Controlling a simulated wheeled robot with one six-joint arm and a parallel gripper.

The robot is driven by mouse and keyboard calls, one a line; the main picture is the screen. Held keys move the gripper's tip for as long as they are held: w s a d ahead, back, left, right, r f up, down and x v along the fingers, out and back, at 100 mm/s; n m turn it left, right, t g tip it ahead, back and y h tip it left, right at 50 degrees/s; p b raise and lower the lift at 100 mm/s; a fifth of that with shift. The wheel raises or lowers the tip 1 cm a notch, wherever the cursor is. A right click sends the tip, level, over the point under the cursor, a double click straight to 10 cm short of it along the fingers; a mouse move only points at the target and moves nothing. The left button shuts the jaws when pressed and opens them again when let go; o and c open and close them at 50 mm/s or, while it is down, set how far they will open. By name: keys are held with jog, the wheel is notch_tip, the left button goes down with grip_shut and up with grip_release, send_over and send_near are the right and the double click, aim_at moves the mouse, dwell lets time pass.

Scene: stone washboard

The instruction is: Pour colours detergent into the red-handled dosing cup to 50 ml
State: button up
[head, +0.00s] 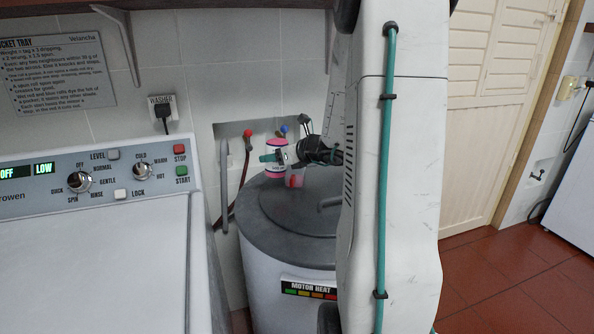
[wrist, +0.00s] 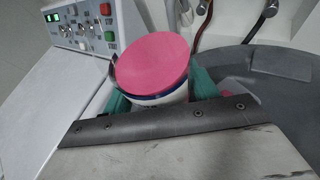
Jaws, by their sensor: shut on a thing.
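My gripper (head: 273,157) has teal fingers and is shut on a pink-and-white container (head: 279,168), which I take to be the colours detergent. It looks about upright in the head view. In the wrist view the container (wrist: 153,62) shows a flat pink round top and a white side with a dark blue band, between the teal fingers. The small dosing cup (head: 298,174) with a red handle stands on the grey lid, just right of the held container and partly behind my arm. It looks pinkish; its fill level is too small to read.
The round grey lid (head: 285,208) tops a white drum with a motor heat strip. The washer (head: 90,260) with its control panel stands at left. A red hose (head: 246,150) and taps are in the wall recess behind. My arm hides the lid's right side.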

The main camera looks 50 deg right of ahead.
aim_at(284, 131)
jog(key=shift+d+r+n+h, duration=0.2)
jog(key=shift+r+n+h, duration=0.2)
jog(key=shift+r, duration=2.95)
jog(key=shift+f, duration=0.1)
